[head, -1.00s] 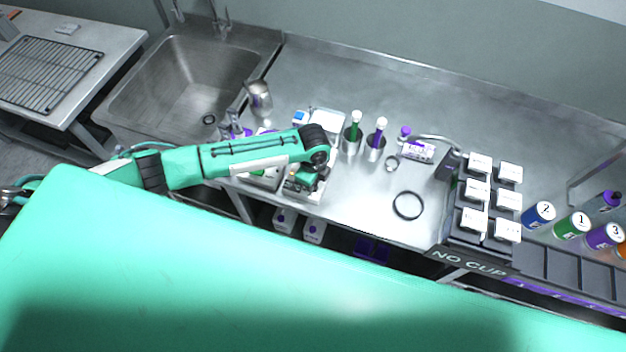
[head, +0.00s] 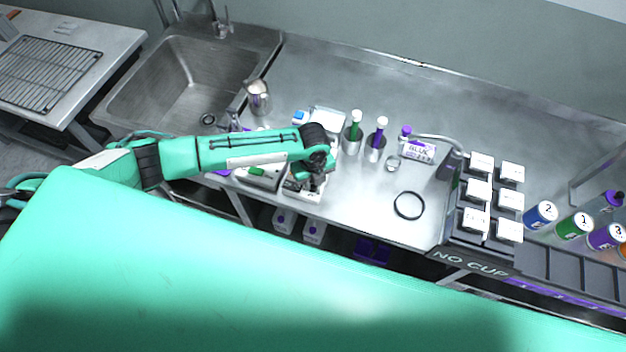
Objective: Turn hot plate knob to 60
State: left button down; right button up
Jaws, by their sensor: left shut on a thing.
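The hot plate (head: 300,192) is a small white box near the front edge of the steel counter, largely hidden under my left arm. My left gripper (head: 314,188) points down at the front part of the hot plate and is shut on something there. It sits where the knob would be, but the knob itself is hidden by the gripper and is too small to make out. The dial marks cannot be read. My right gripper is not in view.
Two metal cups with a green tube (head: 355,125) and a purple tube (head: 379,132) stand right of my arm. A black ring (head: 408,205) lies on the counter (head: 350,220). A rack of white boxes (head: 478,190) stands further right. A sink (head: 190,80) is at left.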

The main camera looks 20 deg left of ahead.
pick_arm(q)
jog(key=shift+r, duration=0.1)
dwell(0.3)
jog(key=c, duration=1.2)
grip_release()
notch_tip(320, 180, up, 14)
jog(key=b, duration=0.4)
jog(key=shift+b, duration=0.35)
